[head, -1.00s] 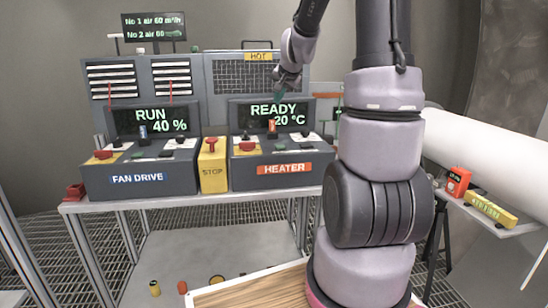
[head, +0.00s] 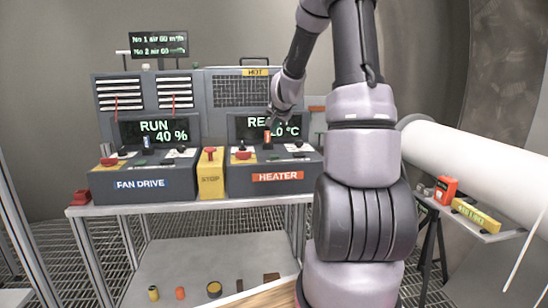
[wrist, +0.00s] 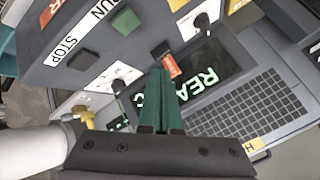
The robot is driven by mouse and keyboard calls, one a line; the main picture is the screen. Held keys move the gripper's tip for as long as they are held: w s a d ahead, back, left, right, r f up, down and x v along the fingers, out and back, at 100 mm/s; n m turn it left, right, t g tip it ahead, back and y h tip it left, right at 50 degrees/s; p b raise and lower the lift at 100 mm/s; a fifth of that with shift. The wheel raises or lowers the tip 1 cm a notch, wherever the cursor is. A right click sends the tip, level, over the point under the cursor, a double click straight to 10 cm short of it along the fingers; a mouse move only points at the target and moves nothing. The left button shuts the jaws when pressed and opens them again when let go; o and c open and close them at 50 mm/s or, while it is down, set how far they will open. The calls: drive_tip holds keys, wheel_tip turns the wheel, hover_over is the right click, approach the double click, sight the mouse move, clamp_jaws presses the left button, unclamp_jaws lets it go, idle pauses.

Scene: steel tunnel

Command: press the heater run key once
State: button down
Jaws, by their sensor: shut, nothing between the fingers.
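The heater console (head: 245,181) stands on the bench, right of the fan drive console, with an orange HEATER label. Its display reads "REA… .0 °C", partly hidden by my gripper (head: 271,120). In the wrist view, the green run key (wrist: 125,20) lies beside the RUN label (wrist: 103,8), and a dark key (wrist: 85,59) lies by the STOP label (wrist: 65,48). My gripper's green fingers (wrist: 160,74) are shut and empty, close to the display and an orange-topped lever (wrist: 171,66). They are apart from the run key in that picture.
The fan drive console (head: 140,185) shows RUN 40 %. A yellow STOP box (head: 211,180) stands between the consoles. A mesh grille marked HOT (head: 256,72) is behind the heater. A white pipe (head: 470,165) and a side shelf with an orange box (head: 446,189) are at the right.

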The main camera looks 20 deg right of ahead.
sight(274, 157)
drive_tip(key=shift+f, duration=3.6)
drive_tip(key=shift+f, duration=0.15)
drive_tip(key=shift+f, duration=0.25)
drive_tip(key=shift+f, duration=0.45)
drive_tip(key=shift+r, duration=0.9)
drive_tip(key=shift+r, duration=2.5)
